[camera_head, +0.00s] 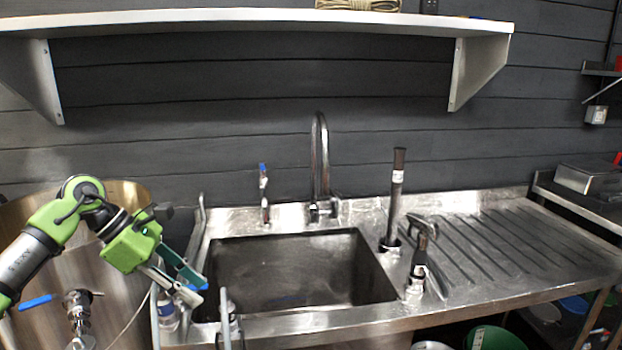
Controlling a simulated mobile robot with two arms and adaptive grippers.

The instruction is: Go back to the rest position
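My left arm comes in from the left edge in the head view, with green and silver links. My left gripper (201,294) points down and to the right, at the left front of the sink. Its two fingers look apart, with no clear object held between them. My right gripper and arm are not in view.
A steel sink (290,312) with a tap (320,165) fills the middle. A hammer-like tool (418,262) and a dark upright tube (396,195) stand right of the basin. A large steel vessel (130,192) is behind my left arm. A white shelf (250,18) hangs above. The ribbed drainboard (520,245) is clear.

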